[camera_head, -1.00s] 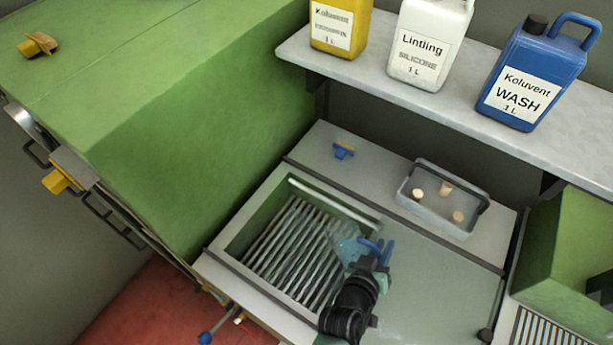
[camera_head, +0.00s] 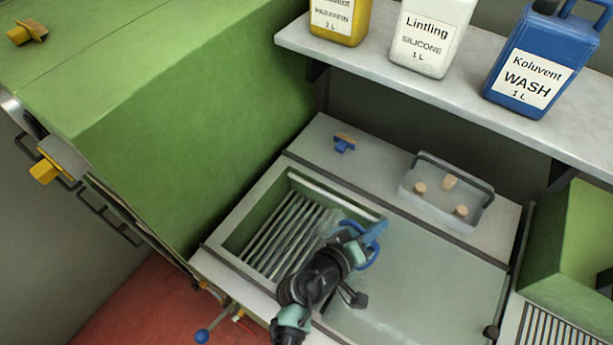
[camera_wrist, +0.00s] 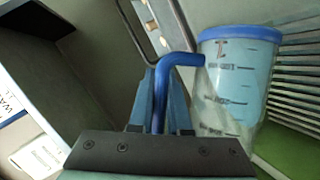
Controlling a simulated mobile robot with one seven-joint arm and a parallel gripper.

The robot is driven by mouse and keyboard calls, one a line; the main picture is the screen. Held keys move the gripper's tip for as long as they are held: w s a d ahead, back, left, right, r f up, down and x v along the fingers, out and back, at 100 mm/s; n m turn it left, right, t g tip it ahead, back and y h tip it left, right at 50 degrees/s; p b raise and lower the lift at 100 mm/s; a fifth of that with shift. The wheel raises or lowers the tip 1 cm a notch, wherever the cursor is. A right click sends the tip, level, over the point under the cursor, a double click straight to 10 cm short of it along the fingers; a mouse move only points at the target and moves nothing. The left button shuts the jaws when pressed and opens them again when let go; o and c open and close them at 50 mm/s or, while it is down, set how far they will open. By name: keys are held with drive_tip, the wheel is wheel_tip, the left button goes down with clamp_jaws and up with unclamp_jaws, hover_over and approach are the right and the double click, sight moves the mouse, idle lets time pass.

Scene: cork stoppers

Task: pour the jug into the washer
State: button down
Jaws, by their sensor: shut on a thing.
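The washer (camera_head: 253,222) is a green-lined basin with a metal slatted rack (camera_head: 283,235) inside, open at the top. The jug is clear with a blue rim, a blue handle and dark volume marks; it fills the right of the wrist view (camera_wrist: 235,85). A bluish tint shows inside it, but I cannot tell the liquid level. My gripper (camera_head: 362,243) is shut on the blue handle, seen between its fingers in the wrist view (camera_wrist: 165,95). In the head view my gripper is over the washer's right edge, and my arm hides most of the jug.
A pale flat cover (camera_head: 420,290) lies right of the opening. A shelf (camera_head: 440,85) above carries yellow, white and blue (camera_head: 530,65) cans. A green block (camera_head: 190,130) stands left.

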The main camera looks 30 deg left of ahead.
sight(341, 220)
drive_tip(key=shift+a+r+n+t+h, duration=0.25)
drive_tip(key=shift+a+n+h, duration=0.35)
drive_tip(key=shift+a+n, duration=0.35)
idle(1.0)
drive_tip(key=shift+w+a+f+n+h+b, duration=0.1)
drive_tip(key=shift+a+n+h+b, duration=0.2)
drive_tip(key=shift+a+b, duration=0.4)
drive_tip(key=shift+a+f+n+h+b, duration=0.1)
drive_tip(key=shift+a+n+h+b, duration=0.2)
drive_tip(key=shift+a+b, duration=0.35)
drive_tip(key=shift+a+n+t+b, duration=0.35)
drive_tip(key=shift+a+n+b, duration=0.3)
drive_tip(key=shift+b, duration=0.15)
